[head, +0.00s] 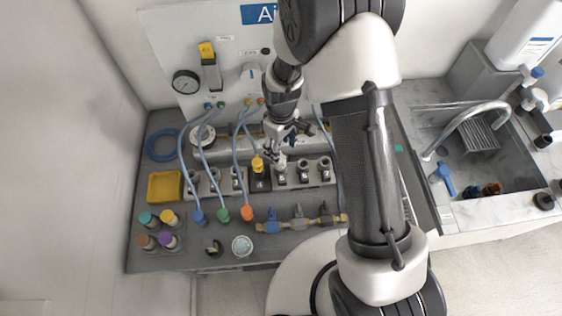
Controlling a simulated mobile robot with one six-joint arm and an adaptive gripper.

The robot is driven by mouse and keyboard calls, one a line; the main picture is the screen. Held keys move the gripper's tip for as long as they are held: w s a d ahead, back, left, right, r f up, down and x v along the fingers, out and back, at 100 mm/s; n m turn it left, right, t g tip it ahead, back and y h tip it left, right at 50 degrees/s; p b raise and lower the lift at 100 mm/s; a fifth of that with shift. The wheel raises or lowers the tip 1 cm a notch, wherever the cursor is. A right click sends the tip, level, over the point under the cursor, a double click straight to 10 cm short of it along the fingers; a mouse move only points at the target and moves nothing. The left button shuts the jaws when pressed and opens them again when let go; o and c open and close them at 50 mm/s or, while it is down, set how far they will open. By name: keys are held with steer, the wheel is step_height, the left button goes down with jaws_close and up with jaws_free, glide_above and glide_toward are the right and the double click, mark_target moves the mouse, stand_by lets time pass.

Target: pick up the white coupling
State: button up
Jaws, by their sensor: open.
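My gripper (275,154) is open and points down over the middle of the bench's row of numbered fittings. Its fingertips are just right of a yellow coupling (257,163). A small pale piece (281,161) shows right at the fingertips, on top of a fitting. It may be the white coupling, but it is too small and too covered to be sure. I cannot tell whether the fingers touch it. Blue (199,216), green (222,213) and orange (247,213) couplings hang on hoses in front of the row.
A yellow tray (164,187) and several colored caps (168,217) are at the left. A round cup (242,246) and a brass valve pipe (300,223) are at the front. Blue hoses (238,148) run close left of my gripper. A sink (485,150) is at the right.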

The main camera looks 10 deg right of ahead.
mark_target(281, 158)
steer(key=f+b, duration=0.1)
steer(key=f, duration=0.7)
steer(key=shift+s+f, duration=0.1)
steer(key=shift+s, duration=0.1)
steer(key=shift+c, duration=0.5)
steer(key=c, duration=1.1)
